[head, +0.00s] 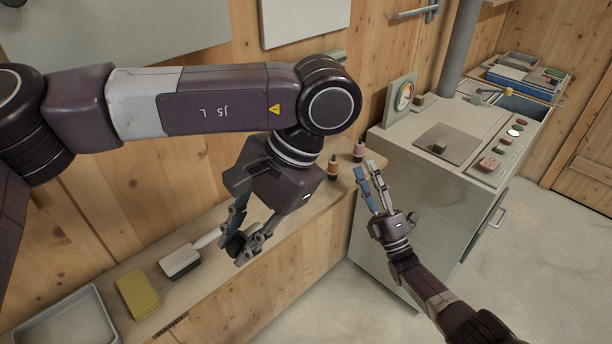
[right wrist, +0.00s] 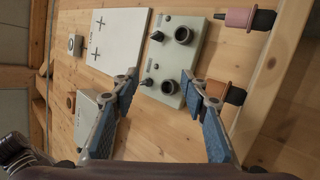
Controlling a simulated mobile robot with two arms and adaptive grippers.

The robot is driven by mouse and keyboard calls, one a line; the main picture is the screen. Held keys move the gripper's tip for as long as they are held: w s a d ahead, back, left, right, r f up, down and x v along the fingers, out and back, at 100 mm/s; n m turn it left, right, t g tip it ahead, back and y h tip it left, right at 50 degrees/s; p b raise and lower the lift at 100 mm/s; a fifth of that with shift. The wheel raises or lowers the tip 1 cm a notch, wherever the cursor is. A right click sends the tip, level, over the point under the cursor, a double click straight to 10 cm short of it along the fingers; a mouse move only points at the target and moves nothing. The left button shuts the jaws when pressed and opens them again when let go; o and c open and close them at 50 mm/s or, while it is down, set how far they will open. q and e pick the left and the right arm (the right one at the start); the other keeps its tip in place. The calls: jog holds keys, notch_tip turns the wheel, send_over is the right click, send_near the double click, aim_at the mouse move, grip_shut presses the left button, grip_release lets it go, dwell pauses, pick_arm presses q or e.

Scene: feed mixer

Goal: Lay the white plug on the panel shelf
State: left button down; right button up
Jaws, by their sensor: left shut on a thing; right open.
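My left gripper (head: 240,248) is shut on a small dark thing (head: 236,243) above the wooden shelf (head: 232,262). Its fingers hide most of that thing; only black shows, so I cannot tell whether it is the white plug. No plug with a white body is clearly in view. An orange plug (head: 333,166) and a pink plug (head: 359,151) with black ends stand at the shelf's right end; the right wrist view also shows the pink plug (right wrist: 250,18) and the orange plug (right wrist: 222,91). My right gripper (head: 366,171) is open and empty, beside the shelf end.
A brush (head: 180,262), a yellow sponge-like block (head: 138,293) and a grey tray (head: 70,322) lie on the shelf's left part. A grey cabinet (head: 385,245) with a dial (head: 404,94) stands at right. A socket panel (right wrist: 158,72) is on the wooden wall.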

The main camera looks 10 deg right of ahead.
jog(key=s+a+r+n+g+y, duration=0.4)
jog(key=a+r+n+g+y, duration=0.45)
jog(key=n+g, duration=0.5)
jog(key=s+a+r+n+g+y, duration=0.4)
jog(key=a+r+n+g+y, duration=0.45)
jog(key=n, duration=0.75)
jog(key=n+g+h, duration=1)
jog(key=n+h, duration=0.3)
jog(key=h, duration=0.2)
send_near(261, 225)
jog(key=w, duration=0.1)
jog(key=shift+n, duration=0.25)
jog(key=x, duration=1.1)
jog(key=shift+s+f, duration=0.25)
jog(key=shift+s, duration=0.1)
jog(key=shift+c, duration=0.3)
